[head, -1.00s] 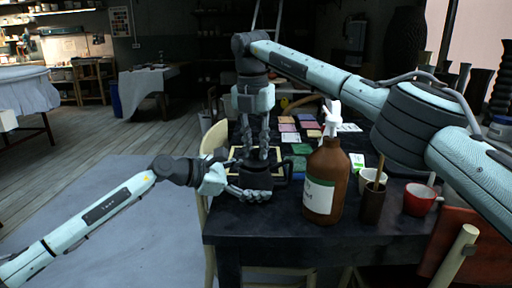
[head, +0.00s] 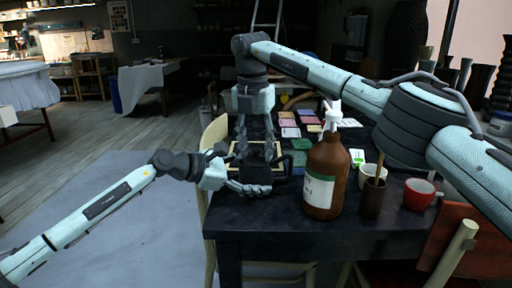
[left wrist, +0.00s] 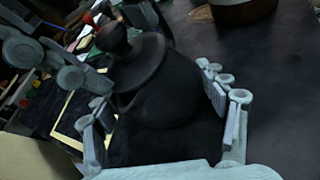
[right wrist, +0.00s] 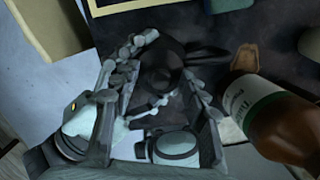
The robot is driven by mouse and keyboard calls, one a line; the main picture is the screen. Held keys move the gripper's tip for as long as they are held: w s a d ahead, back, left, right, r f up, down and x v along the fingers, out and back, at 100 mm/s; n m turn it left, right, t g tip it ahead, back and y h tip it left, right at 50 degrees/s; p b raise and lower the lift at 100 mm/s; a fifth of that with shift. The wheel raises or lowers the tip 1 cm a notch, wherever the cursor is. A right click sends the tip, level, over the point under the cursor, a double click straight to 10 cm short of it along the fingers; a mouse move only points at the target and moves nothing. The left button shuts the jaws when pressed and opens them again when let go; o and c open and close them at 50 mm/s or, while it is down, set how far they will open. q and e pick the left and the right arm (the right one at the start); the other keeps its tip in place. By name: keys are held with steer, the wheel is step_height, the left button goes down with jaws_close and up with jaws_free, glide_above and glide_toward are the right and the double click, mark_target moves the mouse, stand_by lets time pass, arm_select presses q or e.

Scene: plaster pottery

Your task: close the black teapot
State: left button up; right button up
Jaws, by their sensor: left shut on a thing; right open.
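The black teapot (left wrist: 168,98) stands on the dark table. Its lid (left wrist: 137,68), with a round knob (left wrist: 113,38), lies over its top in the left wrist view; I cannot tell if it is fully seated. My left gripper (head: 258,188) is shut on the teapot body, with its fingers on either side of it in the left wrist view. My right gripper (head: 257,152) points down from above, open, with its fingers spread around the lid area. The right wrist view shows the dark teapot (right wrist: 172,72) between its fingers. In the head view the grippers hide much of the teapot.
A brown bottle (head: 327,175) with a white pump stands close to the right of the teapot. Beyond it are a brown cup with a stick (head: 372,198), a white cup (head: 371,174) and a red mug (head: 419,194). Coloured tiles (head: 290,132) lie behind. The front table edge is clear.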

step_height(320, 180, up, 12)
steer(key=s, duration=0.1)
steer(key=shift+s+a, duration=0.2)
steer(key=shift+a, duration=0.05)
arm_select(q)
steer(key=o, duration=1.8)
steer(key=v, duration=1.2)
